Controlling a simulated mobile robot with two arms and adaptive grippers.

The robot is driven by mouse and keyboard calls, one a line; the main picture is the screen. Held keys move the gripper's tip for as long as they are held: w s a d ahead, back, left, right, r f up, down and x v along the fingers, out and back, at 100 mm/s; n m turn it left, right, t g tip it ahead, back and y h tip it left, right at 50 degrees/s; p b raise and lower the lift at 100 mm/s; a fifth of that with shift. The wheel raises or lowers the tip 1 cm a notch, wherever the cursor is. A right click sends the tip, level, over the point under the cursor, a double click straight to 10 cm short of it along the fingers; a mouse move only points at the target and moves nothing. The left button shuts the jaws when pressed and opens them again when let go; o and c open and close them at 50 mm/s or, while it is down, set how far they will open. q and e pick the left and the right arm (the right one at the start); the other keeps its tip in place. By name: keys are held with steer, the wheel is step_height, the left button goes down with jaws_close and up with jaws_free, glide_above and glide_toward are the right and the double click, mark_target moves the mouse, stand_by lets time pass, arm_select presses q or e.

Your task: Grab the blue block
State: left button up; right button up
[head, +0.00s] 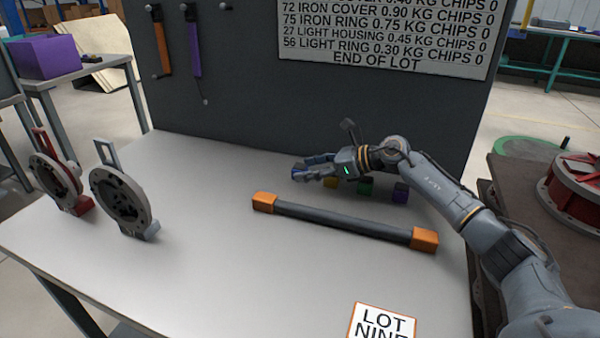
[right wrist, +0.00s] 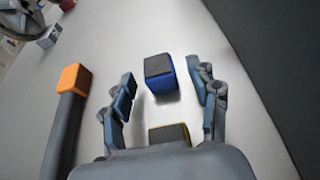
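The blue block (right wrist: 160,74) has a dark top face and sits on the table in the right wrist view. It lies between and slightly beyond the spread fingertips of my right gripper (right wrist: 166,80), with a gap on each side. In the head view my right gripper (head: 303,168) is low over the back of the table, and I cannot make out the blue block there, likely hidden by the fingers. My right gripper is open and empty. My left gripper is not in view.
A yellow block (head: 331,183), a green block (head: 366,187) and a purple block (head: 400,192) stand in a row beside the gripper. A dark bar with orange ends (head: 340,222) lies in front. A dark panel (head: 300,100) rises behind.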

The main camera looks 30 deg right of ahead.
steer(key=c, duration=1.2)
